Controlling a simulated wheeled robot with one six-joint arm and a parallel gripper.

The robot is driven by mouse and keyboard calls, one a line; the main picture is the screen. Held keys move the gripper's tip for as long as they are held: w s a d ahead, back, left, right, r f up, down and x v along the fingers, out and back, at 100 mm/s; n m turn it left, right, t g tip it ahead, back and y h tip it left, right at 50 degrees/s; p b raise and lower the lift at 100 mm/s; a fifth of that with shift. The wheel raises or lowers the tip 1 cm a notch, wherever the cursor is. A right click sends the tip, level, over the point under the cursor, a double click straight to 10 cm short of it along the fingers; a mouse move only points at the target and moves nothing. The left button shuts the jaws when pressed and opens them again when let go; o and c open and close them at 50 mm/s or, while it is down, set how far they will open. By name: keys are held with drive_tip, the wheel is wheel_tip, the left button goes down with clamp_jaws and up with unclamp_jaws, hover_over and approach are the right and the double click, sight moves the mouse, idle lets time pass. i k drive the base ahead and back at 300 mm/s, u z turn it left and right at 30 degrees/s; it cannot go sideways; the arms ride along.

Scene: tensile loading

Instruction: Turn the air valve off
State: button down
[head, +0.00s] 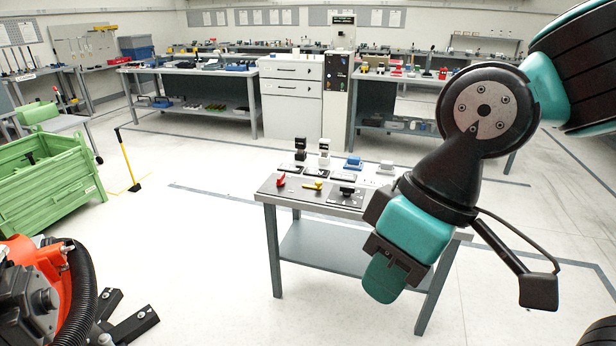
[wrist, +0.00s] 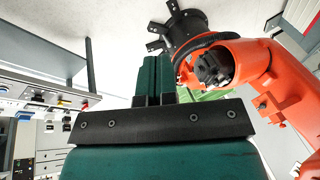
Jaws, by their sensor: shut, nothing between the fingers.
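A small grey table (head: 305,208) stands in the middle of the head view. Along its front edge, on dark plates, are a red lever handle (head: 281,180), a yellow lever handle (head: 313,186) and a black handle (head: 347,191). I cannot tell which of them is the air valve. My gripper (head: 383,280) has teal fingers and hangs in front of the table's right side, pointing down, apart from the handles. In the wrist view my gripper (wrist: 155,65) is shut and empty. Small blurred controls show at that view's left edge.
Behind the handles stand several small devices, including a blue one (head: 353,162) and a white one (head: 324,150). An orange robot arm (wrist: 240,75) is close by; its base part (head: 35,285) shows lower left. A green crate (head: 45,185) stands left. Floor before the table is clear.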

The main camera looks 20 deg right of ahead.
sight(280, 182)
drive_tip(key=u, duration=0.5)
drive_tip(key=i, duration=2.25)
drive_tip(key=z, duration=0.5)
